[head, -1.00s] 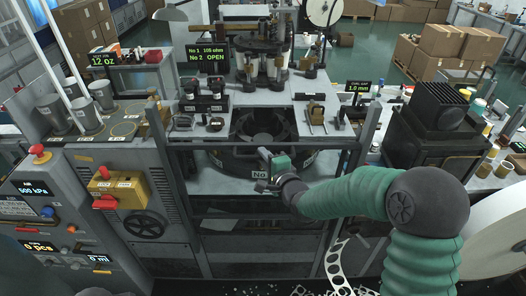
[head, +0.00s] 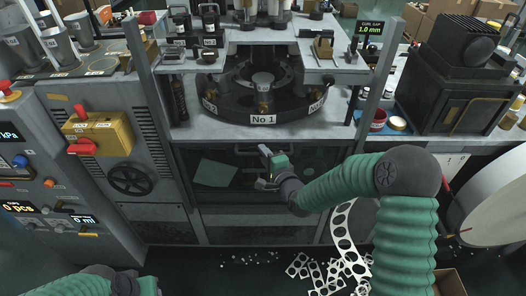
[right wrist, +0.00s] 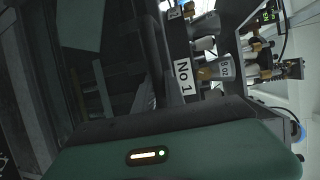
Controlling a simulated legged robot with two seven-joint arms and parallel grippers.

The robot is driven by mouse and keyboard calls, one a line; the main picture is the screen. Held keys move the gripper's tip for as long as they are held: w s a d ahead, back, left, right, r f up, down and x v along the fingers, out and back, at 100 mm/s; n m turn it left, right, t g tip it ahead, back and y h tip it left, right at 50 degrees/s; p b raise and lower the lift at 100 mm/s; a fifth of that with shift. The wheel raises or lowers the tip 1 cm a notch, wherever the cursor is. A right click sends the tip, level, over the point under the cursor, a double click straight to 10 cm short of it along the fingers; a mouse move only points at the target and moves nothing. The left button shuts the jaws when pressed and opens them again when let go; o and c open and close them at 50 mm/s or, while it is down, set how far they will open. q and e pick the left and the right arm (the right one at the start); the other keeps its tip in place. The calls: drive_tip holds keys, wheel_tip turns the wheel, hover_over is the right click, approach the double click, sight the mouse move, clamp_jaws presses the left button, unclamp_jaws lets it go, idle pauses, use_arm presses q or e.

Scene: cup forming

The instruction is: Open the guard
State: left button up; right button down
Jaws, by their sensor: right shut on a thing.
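The guard (head: 225,152) is a dark-framed, see-through panel at the front of the press. It now stands low, below the bench edge, and a pale green sheet shows behind it. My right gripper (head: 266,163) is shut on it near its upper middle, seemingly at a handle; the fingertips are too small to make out. In the right wrist view a dark bar lies against my green gripper body, and the fingers are hidden. The dark round turntable with the No 1 plate (head: 263,119) shows uncovered above the guard. Part of my left arm shows at the bottom left, without its gripper.
A yellow box with red knobs (head: 98,132) and a black handwheel (head: 131,180) are on the cabinet at left. A dark finned machine (head: 462,75) stands at right.

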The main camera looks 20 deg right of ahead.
drive_tip(key=shift+d+f, duration=0.15)
drive_tip(key=shift+f, duration=0.1)
drive_tip(key=c, duration=1.6)
unclamp_jaws()
drive_tip(key=shift+s, duration=0.1)
drive_tip(key=shift+o, duration=1)
drive_tip(key=shift+d+r, duration=0.1)
drive_tip(key=shift+r, duration=0.05)
drive_tip(key=shift+s, duration=0.1)
drive_tip(key=p+v, duration=1.2)
drive_tip(key=v, duration=0.4)
drive_tip(key=shift+s+p, duration=0.3)
